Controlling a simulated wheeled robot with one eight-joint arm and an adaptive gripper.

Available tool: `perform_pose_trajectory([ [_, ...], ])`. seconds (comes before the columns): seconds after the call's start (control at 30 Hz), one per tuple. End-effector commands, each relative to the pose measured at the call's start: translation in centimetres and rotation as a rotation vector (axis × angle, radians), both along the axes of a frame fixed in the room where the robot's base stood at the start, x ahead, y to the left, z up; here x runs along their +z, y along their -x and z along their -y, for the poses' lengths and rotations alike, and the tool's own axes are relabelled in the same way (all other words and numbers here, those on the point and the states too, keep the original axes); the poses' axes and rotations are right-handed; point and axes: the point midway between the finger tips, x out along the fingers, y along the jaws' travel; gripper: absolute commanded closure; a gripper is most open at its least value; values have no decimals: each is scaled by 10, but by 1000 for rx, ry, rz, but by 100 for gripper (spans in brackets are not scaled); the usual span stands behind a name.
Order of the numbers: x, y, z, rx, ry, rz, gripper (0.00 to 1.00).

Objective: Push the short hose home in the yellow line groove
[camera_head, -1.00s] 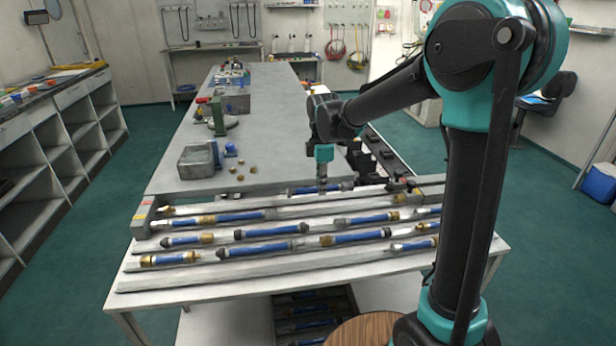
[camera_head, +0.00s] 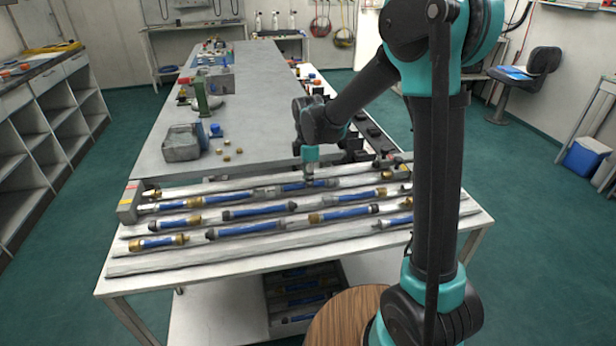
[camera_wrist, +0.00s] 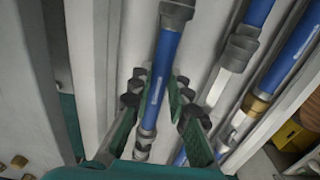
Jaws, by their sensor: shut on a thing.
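A blue hose (camera_wrist: 160,82) with a grey collar at its upper end and a metal fitting at its lower end lies between the fingers of my gripper (camera_wrist: 160,92) in the wrist view. My gripper is shut on this hose. In the head view, my gripper (camera_head: 309,174) points down at the far row of the panel, and the blue hose (camera_head: 296,187) lies along that row beneath it. The pale panel rails (camera_head: 160,262) run left to right with grooves between them. I cannot tell how deep the held hose sits, or which groove is the yellow line.
Other blue hoses (camera_head: 258,211) with brass or grey ends lie in the nearer rows. A grey block (camera_head: 128,203) stands at the panel's left end. Behind, the grey bench holds a metal bin (camera_head: 181,143) and small brass pieces. A crate of hoses (camera_head: 297,295) stands below.

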Motion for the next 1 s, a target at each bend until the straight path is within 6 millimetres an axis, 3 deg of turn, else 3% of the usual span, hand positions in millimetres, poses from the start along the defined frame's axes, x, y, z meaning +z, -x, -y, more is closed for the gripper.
perform_pose_trajectory([
  [1.0, -4, 2, -7, 1, 0, 0, 100],
])
